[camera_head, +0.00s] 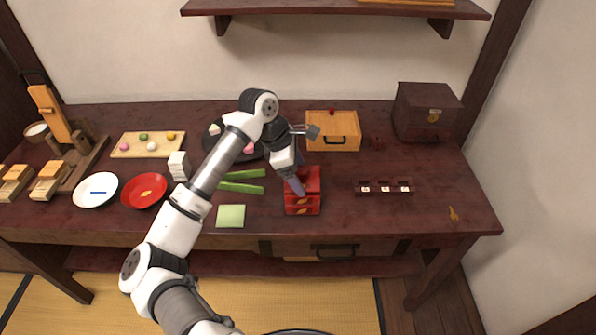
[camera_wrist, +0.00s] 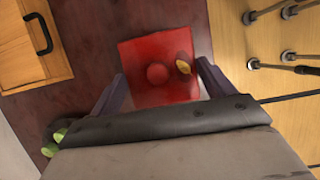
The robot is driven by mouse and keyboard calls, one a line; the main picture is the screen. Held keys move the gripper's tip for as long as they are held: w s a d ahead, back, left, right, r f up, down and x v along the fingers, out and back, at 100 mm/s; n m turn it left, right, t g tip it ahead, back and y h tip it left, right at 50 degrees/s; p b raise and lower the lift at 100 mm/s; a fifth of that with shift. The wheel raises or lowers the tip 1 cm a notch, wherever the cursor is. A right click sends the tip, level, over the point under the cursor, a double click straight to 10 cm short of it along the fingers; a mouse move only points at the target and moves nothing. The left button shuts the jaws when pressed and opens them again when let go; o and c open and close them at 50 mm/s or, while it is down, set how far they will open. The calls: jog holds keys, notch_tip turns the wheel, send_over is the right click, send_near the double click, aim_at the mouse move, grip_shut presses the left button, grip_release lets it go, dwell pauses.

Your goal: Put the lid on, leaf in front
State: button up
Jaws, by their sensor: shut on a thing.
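A red square lid with a round knob (camera_wrist: 157,74) shows between the fingers of my gripper (camera_wrist: 160,88) in the wrist view. A gold leaf (camera_wrist: 183,66) lies on the lid, right of the knob, toward the table's front edge. In the head view my gripper (camera_head: 297,185) points down over a red box (camera_head: 303,207) with gold leaf marks on its front side. My gripper is shut on the lid. I cannot tell whether the lid rests on the box or hangs just above it; the finger and arm hide part of it.
A wooden drawer box (camera_head: 333,132) stands behind, a dark chest (camera_head: 427,112) at the back right. Green strips (camera_head: 241,187) and a green square (camera_head: 230,216) lie to the left. A dark rack (camera_head: 384,189) lies to the right, with bare table around it.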

jog(key=shift+f+b, duration=0.3)
jog(key=o, duration=0.9)
jog(key=b+v, duration=0.2)
jog(key=v, duration=1.2)
jog(key=shift+b, duration=0.3)
